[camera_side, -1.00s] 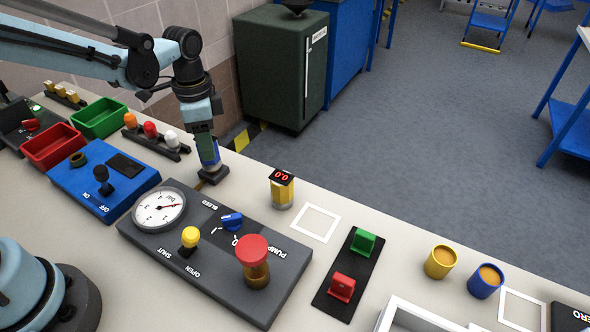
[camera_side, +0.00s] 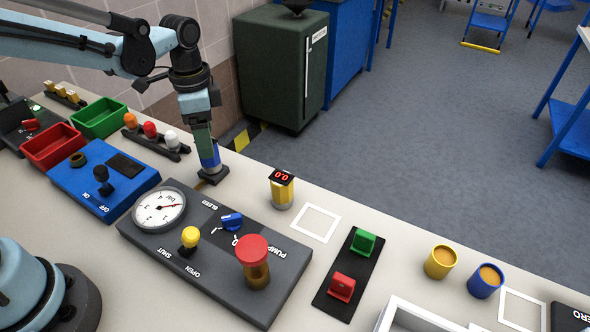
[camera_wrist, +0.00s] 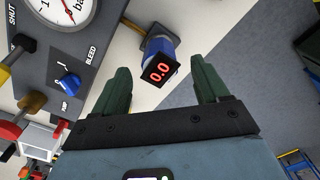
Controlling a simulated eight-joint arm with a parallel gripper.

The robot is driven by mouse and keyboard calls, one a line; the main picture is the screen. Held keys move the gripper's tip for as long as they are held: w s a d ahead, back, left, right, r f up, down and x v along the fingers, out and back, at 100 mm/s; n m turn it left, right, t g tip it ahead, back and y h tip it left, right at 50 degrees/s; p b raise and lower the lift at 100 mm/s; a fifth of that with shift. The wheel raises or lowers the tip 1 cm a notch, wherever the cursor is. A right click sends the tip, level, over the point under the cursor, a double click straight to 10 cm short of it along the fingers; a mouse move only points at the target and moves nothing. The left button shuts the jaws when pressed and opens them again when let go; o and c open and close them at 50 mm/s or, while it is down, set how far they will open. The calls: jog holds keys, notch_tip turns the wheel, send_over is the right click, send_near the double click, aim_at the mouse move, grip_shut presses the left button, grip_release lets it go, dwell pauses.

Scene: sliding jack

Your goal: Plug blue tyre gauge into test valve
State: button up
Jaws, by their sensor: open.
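The blue tyre gauge (camera_wrist: 158,46) shows in the wrist view with its dark display reading 0.0, between my two dark green fingers. Gaps show on both sides of it. My gripper (camera_wrist: 163,78) is open and points down at the gauge. In the side view the blue gauge (camera_side: 209,157) is at the bench's far edge, under my gripper (camera_side: 205,143), which partly hides it. No part is clearly labelled as the test valve, so I cannot tell which it is.
A grey pump panel (camera_side: 215,255) with a dial, yellow lever, blue knob and red-topped pump lies in front. A yellow gauge (camera_side: 282,190) stands to the right of my gripper.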

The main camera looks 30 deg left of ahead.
notch_tip(320, 180, up, 10)
dwell(0.5)
jog(key=shift+f, duration=0.15)
jog(key=s+a+f+n+t, duration=0.1)
jog(key=s+f+n+t, duration=0.3)
jog(key=s+n+t, duration=0.3)
jog(key=shift+s+a+f+n, duration=0.3)
jog(key=shift+s+n, duration=0.7)
jog(key=shift+s, duration=0.3)
jog(key=shift+c, duration=0.5)
